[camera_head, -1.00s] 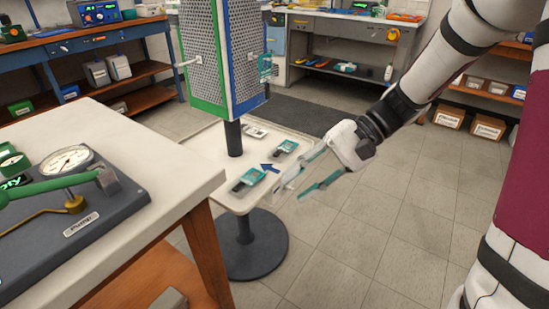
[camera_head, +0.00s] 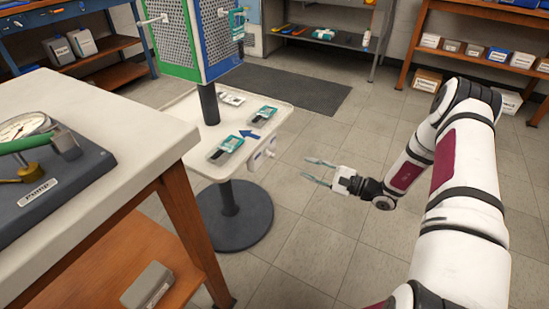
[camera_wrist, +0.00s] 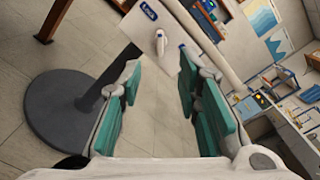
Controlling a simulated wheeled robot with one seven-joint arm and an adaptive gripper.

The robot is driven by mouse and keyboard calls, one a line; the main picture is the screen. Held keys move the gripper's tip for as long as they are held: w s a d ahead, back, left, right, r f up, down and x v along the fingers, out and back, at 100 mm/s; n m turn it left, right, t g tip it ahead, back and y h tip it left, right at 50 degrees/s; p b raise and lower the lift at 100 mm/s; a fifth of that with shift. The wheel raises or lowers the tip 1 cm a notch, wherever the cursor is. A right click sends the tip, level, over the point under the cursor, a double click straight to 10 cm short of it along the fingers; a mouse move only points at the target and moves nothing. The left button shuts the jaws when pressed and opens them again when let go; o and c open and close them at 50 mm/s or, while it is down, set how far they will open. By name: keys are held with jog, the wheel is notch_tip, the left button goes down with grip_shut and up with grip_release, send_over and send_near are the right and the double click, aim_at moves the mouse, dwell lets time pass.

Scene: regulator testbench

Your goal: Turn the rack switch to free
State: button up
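The rack (camera_head: 180,95) is a round-based stand with a white tray and a pegboard column above. On the tray's right side is a small white switch (camera_head: 262,153). In the wrist view the switch (camera_wrist: 160,42) is a pale handle on a white panel, below a blue label (camera_wrist: 149,11); its lettering is too small to read. A blue patch shows beside the handle. My gripper (camera_head: 308,170) is open and empty, right of the rack, with its fingers toward the switch side and apart from it. In the wrist view the teal-padded fingers (camera_wrist: 160,80) frame the switch from a distance.
Two teal-and-black devices (camera_head: 225,149) lie on the tray near a blue arrow. A white workbench (camera_head: 110,185) with a gauge board stands at left. The round dark base (camera_head: 232,225) sits below the tray. Floor to the right and front is clear.

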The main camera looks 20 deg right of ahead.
aim_at(273, 155)
jog(key=b+x, duration=0.1)
jog(key=x, duration=0.3)
jog(key=b+x, duration=0.1)
jog(key=x, duration=0.4)
jog(key=b+x, duration=0.1)
jog(key=x, duration=0.3)
jog(key=shift+w+f+b, duration=0.35)
jog(key=shift+w, duration=0.05)
jog(key=shift+a, duration=0.1)
grip_shut()
